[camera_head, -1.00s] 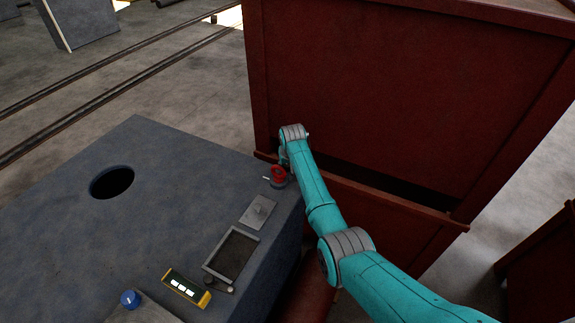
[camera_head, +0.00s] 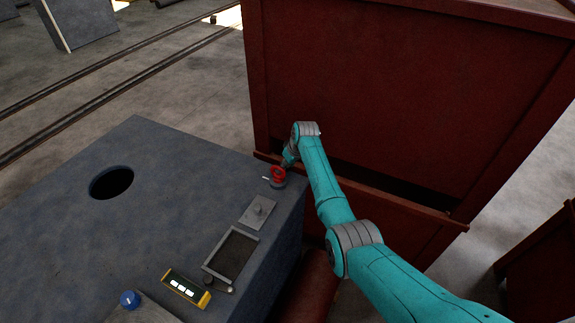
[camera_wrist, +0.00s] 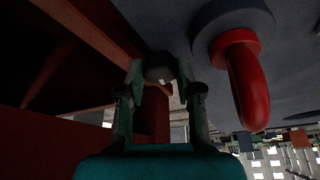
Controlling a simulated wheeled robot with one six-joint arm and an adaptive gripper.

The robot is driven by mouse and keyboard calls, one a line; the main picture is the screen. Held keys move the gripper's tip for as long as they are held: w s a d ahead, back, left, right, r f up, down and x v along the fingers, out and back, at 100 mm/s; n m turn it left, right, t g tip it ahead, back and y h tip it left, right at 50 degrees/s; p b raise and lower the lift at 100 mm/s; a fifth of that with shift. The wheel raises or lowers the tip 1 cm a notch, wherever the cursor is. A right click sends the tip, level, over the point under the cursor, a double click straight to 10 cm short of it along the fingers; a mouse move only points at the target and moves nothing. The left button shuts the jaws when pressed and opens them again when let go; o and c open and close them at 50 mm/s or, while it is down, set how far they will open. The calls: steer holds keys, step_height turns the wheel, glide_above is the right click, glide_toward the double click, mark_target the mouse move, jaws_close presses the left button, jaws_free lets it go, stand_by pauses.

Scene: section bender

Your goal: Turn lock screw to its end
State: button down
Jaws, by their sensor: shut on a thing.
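My gripper (camera_wrist: 162,78) is shut on a dark grey rounded knob (camera_wrist: 160,67), which seems to be the lock screw; its two fingertips are on either side of it. In the head view my gripper (camera_head: 288,160) is small and partly hidden behind my wrist, at the far right corner of the grey machine top (camera_head: 190,185). The knob cannot be made out there. A red curved handle (camera_wrist: 247,85) on a round grey base (camera_wrist: 215,28) is to the right of my fingers in the wrist view, apart from them. In the head view the red handle (camera_head: 278,173) is just below my gripper.
A large dark red container (camera_head: 400,100) stands close behind and right of my arm. On the machine top are a small plate (camera_head: 258,211), a framed dark panel (camera_head: 231,254), a yellow-edged display (camera_head: 186,287), a blue knob (camera_head: 130,299) and a round hole (camera_head: 111,182).

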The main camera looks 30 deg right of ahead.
steer(key=shift+d+n+y, duration=0.1)
steer(key=shift+n+y, duration=0.4)
steer(key=shift+n, duration=0.7)
steer(key=c, duration=0.8)
jaws_free()
steer(key=shift+o, duration=0.2)
